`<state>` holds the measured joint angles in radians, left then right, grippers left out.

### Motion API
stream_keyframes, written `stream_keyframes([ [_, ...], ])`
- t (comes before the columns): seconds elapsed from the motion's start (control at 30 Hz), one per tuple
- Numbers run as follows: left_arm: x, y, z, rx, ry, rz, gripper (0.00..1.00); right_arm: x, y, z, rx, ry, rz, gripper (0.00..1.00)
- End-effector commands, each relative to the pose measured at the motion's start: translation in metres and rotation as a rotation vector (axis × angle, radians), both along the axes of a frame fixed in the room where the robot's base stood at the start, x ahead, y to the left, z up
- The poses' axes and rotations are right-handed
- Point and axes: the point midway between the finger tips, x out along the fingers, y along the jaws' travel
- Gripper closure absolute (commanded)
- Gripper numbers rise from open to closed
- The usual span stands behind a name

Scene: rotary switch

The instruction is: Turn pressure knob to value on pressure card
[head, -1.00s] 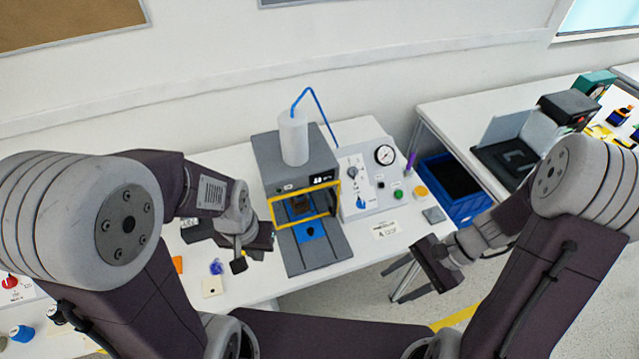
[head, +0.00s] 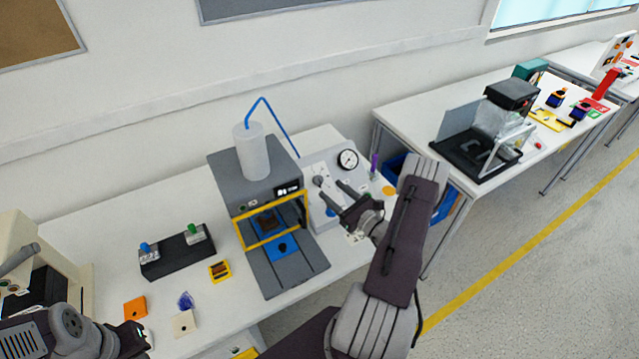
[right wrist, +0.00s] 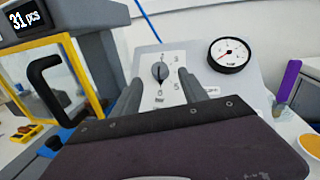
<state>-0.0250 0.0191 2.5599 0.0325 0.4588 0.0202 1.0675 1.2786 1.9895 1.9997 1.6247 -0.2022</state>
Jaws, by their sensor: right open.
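The knob (head: 318,181) is a dark rotary knob on the sloped light-grey control panel (head: 335,160). In the right wrist view the knob (right wrist: 160,71) is ringed by printed numbers, below and left of the round gauge (right wrist: 230,55). My right gripper (head: 330,189) is open and empty, its fingers pointing at the panel. In the wrist view its fingers (right wrist: 160,90) stand to either side just below the knob, apart from it. The pressure card is mostly hidden behind my right gripper; its value cannot be read. My left gripper (head: 132,338) is low at the left edge, its jaws unclear.
The grey press (head: 235,185) with a yellow frame stands left of the panel. A purple upright object (head: 374,162) and orange button (head: 389,190) are at its right. A black box with levers (head: 177,255) and small blocks lie on the left table.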

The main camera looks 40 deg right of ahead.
Motion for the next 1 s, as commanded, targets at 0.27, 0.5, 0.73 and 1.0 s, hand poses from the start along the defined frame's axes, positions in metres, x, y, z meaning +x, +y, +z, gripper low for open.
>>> stream_keyframes([
  [0.27, 0.0, 0.0, 0.009, 0.0, 0.0, 0.0, 1.0, 0.044, 0.004, 0.001, -0.001, 0.0, 0.003, 0.49],
  [0.5, 0.0, 0.0, 0.008, 0.0, 0.0, 0.0, 1.0, 0.049, 0.004, 0.0, 0.002, 0.001, 0.001, 0.49],
  [0.73, 0.0, 0.0, 0.008, 0.0, 0.0, 0.0, 1.0, 0.049, 0.004, 0.0, 0.001, 0.001, 0.002, 0.93],
  [1.0, 0.0, 0.0, 0.006, 0.0, 0.0, 0.0, 1.0, 0.049, 0.004, 0.0, -0.008, 0.001, 0.013, 1.0],
])
